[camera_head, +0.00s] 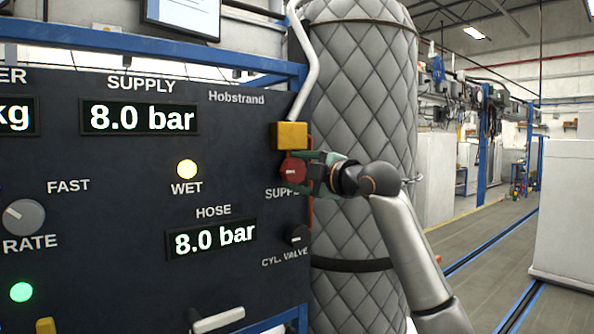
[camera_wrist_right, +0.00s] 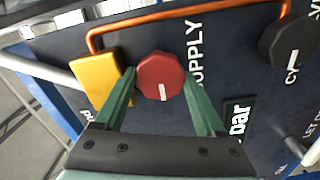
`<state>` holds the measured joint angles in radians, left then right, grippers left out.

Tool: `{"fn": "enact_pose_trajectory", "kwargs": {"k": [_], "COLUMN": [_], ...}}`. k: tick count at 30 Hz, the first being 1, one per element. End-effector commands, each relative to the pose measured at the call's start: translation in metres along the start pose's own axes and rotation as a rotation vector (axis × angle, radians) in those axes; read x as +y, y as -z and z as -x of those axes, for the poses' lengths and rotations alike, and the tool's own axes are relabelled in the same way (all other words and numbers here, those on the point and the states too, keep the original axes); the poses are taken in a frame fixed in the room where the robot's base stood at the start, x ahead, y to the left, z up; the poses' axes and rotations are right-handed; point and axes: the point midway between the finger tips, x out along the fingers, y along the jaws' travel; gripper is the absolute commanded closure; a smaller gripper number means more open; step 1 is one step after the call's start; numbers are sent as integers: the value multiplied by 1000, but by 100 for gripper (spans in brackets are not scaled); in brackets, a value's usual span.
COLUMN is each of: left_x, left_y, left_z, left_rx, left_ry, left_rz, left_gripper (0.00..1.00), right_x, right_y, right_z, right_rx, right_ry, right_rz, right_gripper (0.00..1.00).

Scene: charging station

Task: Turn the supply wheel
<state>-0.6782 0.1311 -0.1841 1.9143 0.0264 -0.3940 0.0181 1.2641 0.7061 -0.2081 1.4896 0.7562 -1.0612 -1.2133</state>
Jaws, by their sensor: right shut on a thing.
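The supply wheel is a red faceted knob (camera_head: 293,170) on the right side of the dark panel, below a yellow block. In the right wrist view the red knob (camera_wrist_right: 160,77) sits between the two green fingers, with its white mark pointing toward the gripper. My right gripper (camera_head: 312,171) reaches it from the right and is shut on it. The gripper's fingers (camera_wrist_right: 160,92) also show in the right wrist view, one on each side of the knob. The SUPPLY label is partly hidden by the gripper in the head view. My left gripper is not in view.
The panel (camera_head: 140,220) has a supply display (camera_head: 140,118) and a hose display (camera_head: 211,239), both reading 8.0 bar. The yellow block (camera_head: 290,135) is just above the wheel. A black cylinder valve knob (camera_head: 297,235) is below. A quilted grey cylinder (camera_head: 362,90) stands behind my right arm.

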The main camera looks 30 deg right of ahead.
Motion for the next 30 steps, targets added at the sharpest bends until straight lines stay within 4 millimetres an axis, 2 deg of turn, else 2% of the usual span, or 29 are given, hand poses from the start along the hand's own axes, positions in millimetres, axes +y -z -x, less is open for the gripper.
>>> {"fn": "enact_pose_trajectory", "kwargs": {"k": [17, 18, 25, 30], "left_x": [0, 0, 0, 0], "left_y": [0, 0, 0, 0], "left_z": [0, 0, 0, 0], "left_rx": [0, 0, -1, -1], "left_ry": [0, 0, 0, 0], "left_rz": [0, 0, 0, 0], "left_gripper": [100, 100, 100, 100], "right_x": [-2, -2, -1, 1], "right_y": [1, 1, 1, 0], "right_z": [0, 0, 0, 0], "right_rx": [1, 1, 1, 1], "right_ry": [4, 4, 1, -3], "right_rz": [40, 40, 37, 36], "right_gripper": [83, 26, 1, 0]}}
